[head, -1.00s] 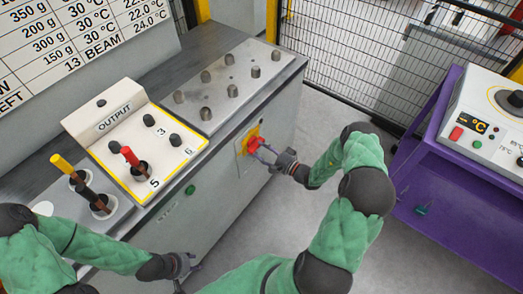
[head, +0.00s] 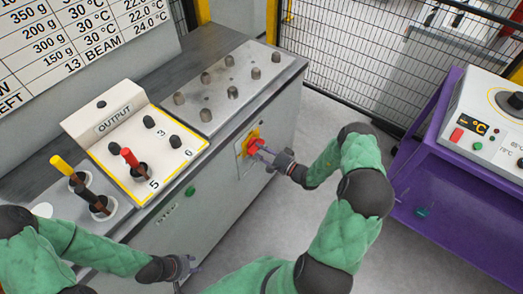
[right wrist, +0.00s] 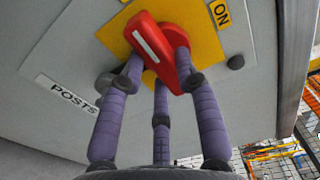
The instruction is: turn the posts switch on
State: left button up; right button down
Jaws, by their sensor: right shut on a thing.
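The posts switch is a red rotary handle (right wrist: 158,50) with a white line, on a yellow plate (right wrist: 205,45); "ON" is printed at the plate's upper right in the right wrist view. The white line slants from upper left to lower right and does not point at "ON". A "POSTS" label (right wrist: 67,94) is on the grey panel. In the head view the red handle (head: 256,147) is on the cabinet's front. My right gripper (head: 264,150) is shut on it, with purple fingers (right wrist: 158,82) on both sides. My left gripper (head: 188,267) is low by the cabinet; its jaw opening is unclear.
The grey cabinet (head: 215,190) carries an OUTPUT box (head: 125,115) with joysticks and a plate of several knobs (head: 215,100). A green button (head: 190,190) is on its front. A purple stand (head: 450,210) is at right; grey floor lies between.

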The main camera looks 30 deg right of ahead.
jog(key=shift+s+a+r+m+p, duration=0.1)
jog(key=shift+m+p, duration=0.7)
jog(key=shift+m, duration=2.15)
jog(key=shift+a+r+m+p, duration=0.1)
jog(key=shift+m+p, duration=0.65)
jog(key=shift+m, duration=2.15)
jog(key=shift+s+a+r+m+p, duration=0.1)
jog(key=shift+m+p, duration=0.7)
jog(key=shift+m, duration=2.15)
jog(key=c, duration=0.9)
grip_release()
jog(key=shift+w, duration=0.1)
